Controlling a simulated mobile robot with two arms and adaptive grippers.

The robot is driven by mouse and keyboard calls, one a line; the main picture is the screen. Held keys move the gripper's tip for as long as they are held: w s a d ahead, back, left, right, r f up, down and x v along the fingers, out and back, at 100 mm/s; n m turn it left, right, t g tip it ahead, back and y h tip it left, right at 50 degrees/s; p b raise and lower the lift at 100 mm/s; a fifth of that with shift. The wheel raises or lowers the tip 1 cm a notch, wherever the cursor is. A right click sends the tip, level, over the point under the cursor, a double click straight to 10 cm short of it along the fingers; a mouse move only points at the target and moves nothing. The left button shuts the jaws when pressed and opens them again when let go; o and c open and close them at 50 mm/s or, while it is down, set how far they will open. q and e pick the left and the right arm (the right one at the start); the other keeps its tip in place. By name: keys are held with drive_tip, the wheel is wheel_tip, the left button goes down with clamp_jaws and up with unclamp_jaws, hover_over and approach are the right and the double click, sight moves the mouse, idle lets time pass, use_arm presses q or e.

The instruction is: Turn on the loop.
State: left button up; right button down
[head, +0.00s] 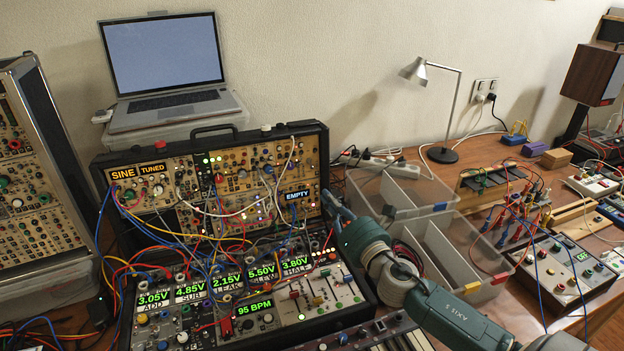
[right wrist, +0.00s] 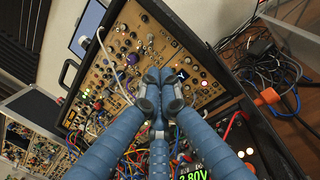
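The black synth case (head: 222,137) stands open on the table, with gold panels of knobs and patch cables. A small display reading EMPTY (head: 297,195) sits at the right of its upper panel. I cannot read which control is labelled loop. My right gripper (head: 329,203) is at the right edge of the upper panel, close to the EMPTY display. In the right wrist view its blue fingers (right wrist: 158,77) meet at the tips in front of the gold panel (right wrist: 125,55), with nothing seen between them. I cannot tell whether they touch the panel. My left gripper is out of view.
Patch cables (head: 205,235) cross the case's front. Lower displays show voltages and 95 BPM (head: 255,306). Clear bins (head: 440,250) lie right, under my arm. A laptop (head: 165,65) stands behind; a lamp (head: 442,154) and a button box (head: 565,270) are further right.

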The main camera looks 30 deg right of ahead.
sight(306, 171)
drive_tip(key=w, duration=0.2)
drive_tip(key=w+p, duration=0.1)
drive_tip(key=w, duration=0.2)
drive_tip(key=w+d, duration=0.1)
drive_tip(key=w, duration=0.2)
drive_tip(key=shift+w+r, duration=0.2)
drive_tip(key=shift+r, duration=0.1)
drive_tip(key=shift+w, duration=0.5)
use_arm(q)
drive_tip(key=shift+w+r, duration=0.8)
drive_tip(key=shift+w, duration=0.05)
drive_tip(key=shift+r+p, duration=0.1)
drive_tip(key=shift+p, duration=0.2)
